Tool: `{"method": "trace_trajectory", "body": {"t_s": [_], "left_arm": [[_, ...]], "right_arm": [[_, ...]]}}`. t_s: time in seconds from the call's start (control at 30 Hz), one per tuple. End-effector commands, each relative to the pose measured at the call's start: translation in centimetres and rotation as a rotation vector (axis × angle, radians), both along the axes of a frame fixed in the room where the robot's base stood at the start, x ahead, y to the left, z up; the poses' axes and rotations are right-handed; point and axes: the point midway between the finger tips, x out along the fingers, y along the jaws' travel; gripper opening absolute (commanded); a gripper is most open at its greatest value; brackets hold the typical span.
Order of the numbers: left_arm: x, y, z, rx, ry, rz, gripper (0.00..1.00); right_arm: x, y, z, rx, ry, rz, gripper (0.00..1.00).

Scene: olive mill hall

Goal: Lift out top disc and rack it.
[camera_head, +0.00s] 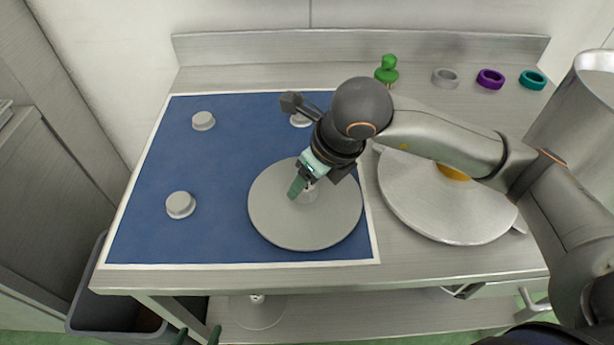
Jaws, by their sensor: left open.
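A grey round disc (285,225) lies flat on the blue mat (235,160), near its right front corner. My right arm reaches in from the right, and its gripper (299,186) points down at the disc's middle, next to a small pale hub. The fingers overlap in this view, so their opening and any hold on the hub are unclear. Another round metal disc (440,212) with an orange-yellow centre lies right of the mat, partly hidden by my right arm. My left gripper (198,338) shows only as two spread green fingertips at the bottom edge; it is empty, in front of the table.
Pale round knobs (180,205) stand on the mat. A green knobbed piece (387,70) and grey, purple (490,79) and teal rings line the back. A metal vessel (580,115) stands right. A grey bin (115,312) is below left. The mat's left middle is clear.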

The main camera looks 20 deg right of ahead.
Motion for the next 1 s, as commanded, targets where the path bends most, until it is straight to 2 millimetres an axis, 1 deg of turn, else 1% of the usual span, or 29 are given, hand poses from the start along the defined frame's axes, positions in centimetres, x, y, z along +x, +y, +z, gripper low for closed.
{"method": "trace_trajectory", "body": {"t_s": [0.83,0.87,1.0], "left_arm": [[-0.4,0.1,-1.5,0.002,0.008,-0.001,0.78],[-0.4,0.1,-1.4,0.001,0.008,0.000,0.78],[-0.4,0.1,-1.4,0.002,0.009,0.001,0.78]], "right_arm": [[0.1,0.0,-0.9,0.002,-0.004,0.000,0.00],[0.1,0.0,-0.8,0.002,-0.004,0.000,0.60],[0.0,0.0,-0.8,0.001,-0.003,0.000,0.75]]}}
